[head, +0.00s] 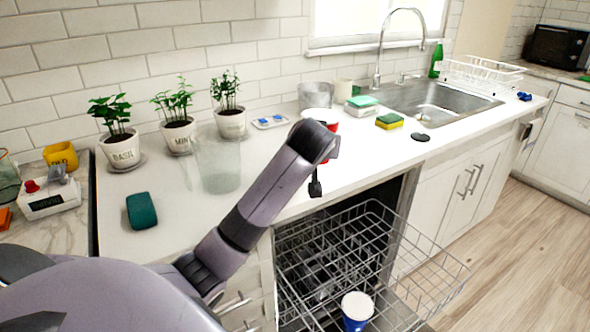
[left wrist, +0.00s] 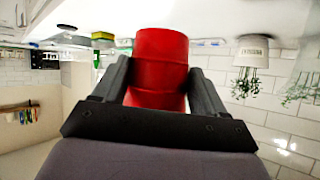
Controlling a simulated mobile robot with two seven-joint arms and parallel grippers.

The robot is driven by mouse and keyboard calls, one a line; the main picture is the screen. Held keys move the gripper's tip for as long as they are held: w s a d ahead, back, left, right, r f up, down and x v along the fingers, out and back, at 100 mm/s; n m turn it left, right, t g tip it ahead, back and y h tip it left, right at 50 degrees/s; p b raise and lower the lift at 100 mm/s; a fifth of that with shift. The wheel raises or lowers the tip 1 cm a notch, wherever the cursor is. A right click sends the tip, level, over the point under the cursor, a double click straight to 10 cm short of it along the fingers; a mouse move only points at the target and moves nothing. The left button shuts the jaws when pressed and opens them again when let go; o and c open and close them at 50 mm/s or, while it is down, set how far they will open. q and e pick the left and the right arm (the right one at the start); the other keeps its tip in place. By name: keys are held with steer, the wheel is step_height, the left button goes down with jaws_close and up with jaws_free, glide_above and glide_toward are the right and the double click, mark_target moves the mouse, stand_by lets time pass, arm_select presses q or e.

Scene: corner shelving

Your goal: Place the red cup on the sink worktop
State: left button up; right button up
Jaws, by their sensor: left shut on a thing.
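The red cup (left wrist: 160,58) is between the two dark fingers of my left gripper (left wrist: 160,75) in the left wrist view, and the fingers are shut on its sides. In the head view a small red part of the cup (head: 333,126) and its pale rim show behind my left wrist, over the worktop (head: 370,150) left of the sink (head: 425,102). My left gripper (head: 316,180) is mostly hidden there by my own arm. I cannot tell whether the cup touches the worktop. My right gripper is in neither view.
A yellow-green sponge (head: 389,121), a dark disc (head: 420,137) and a soap holder (head: 361,105) lie near the sink. Potted herbs (head: 178,135) and a clear glass vessel (head: 218,165) stand left. Below, the open dishwasher rack (head: 430,265) holds a blue cup (head: 356,318).

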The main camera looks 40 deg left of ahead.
arm_select(q)
steer(key=a+r+n+g+y+b, duration=0.2)
steer(key=a+r+n+y, duration=0.15)
steer(key=a+r, duration=0.7)
steer(key=shift+h, duration=0.35)
steer(key=f, duration=0.6)
steer(key=d+f, duration=0.1)
steer(key=f, duration=0.5)
steer(key=d+f, duration=0.1)
steer(key=f, duration=0.5)
steer(key=shift+w+f, duration=0.2)
steer(key=shift+w, duration=0.2)
steer(key=shift+f, duration=0.15)
steer(key=o, duration=1.1)
steer(key=shift+r, duration=0.2)
steer(key=v, duration=1.2)
